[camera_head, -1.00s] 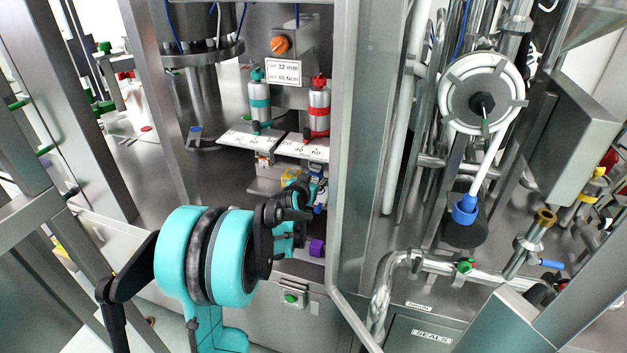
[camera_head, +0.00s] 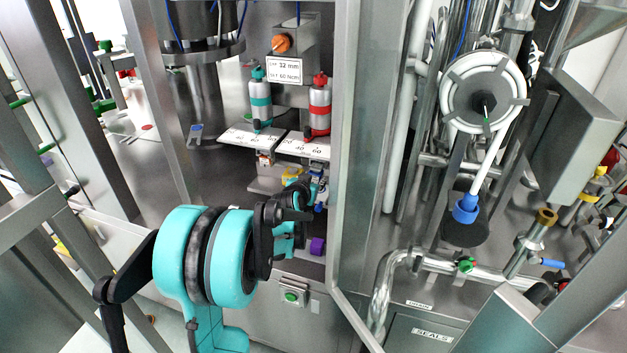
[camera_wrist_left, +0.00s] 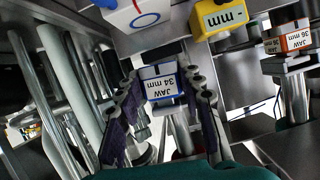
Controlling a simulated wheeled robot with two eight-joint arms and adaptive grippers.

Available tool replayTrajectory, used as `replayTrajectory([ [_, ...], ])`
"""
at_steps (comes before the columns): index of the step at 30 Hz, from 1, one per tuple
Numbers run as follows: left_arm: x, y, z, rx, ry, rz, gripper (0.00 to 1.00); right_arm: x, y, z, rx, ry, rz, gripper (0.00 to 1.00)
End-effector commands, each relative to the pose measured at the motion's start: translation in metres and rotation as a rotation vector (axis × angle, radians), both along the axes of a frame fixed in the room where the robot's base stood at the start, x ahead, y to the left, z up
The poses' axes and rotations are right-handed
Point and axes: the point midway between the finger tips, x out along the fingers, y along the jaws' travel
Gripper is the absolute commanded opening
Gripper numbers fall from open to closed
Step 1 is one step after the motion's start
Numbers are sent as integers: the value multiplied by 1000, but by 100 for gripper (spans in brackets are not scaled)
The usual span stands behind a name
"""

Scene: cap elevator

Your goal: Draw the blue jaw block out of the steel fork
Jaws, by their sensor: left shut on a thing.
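The blue jaw block (camera_wrist_left: 161,86) shows in the left wrist view as a blue-edged label reading "JAW 34 mm". It sits between the two dark, purple-padded fingers of my left gripper (camera_wrist_left: 163,92), which is shut on it. Steel parts (camera_wrist_left: 160,52) lie right behind the block; I cannot tell how far it sits in the fork. In the head view my left gripper (camera_head: 312,192) reaches into the cabinet below the scale plates, and its own arm and fingers mostly hide the block. My right gripper is not in view.
A yellow "mm" block (camera_wrist_left: 218,17) and an orange-marked 36 mm jaw block (camera_wrist_left: 297,41) stand close by. Teal (camera_head: 260,100) and red (camera_head: 319,106) cylinders stand above the scale plates (camera_head: 302,149). A steel door post (camera_head: 350,150) stands right of the arm.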

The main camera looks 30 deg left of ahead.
Motion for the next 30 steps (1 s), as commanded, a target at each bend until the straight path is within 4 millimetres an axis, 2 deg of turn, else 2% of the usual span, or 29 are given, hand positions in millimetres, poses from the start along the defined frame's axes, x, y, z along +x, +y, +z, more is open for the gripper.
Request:
replayTrajectory([
  [30, -12, -3, -1, -72, -15, 0, 0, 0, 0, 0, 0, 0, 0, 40],
])
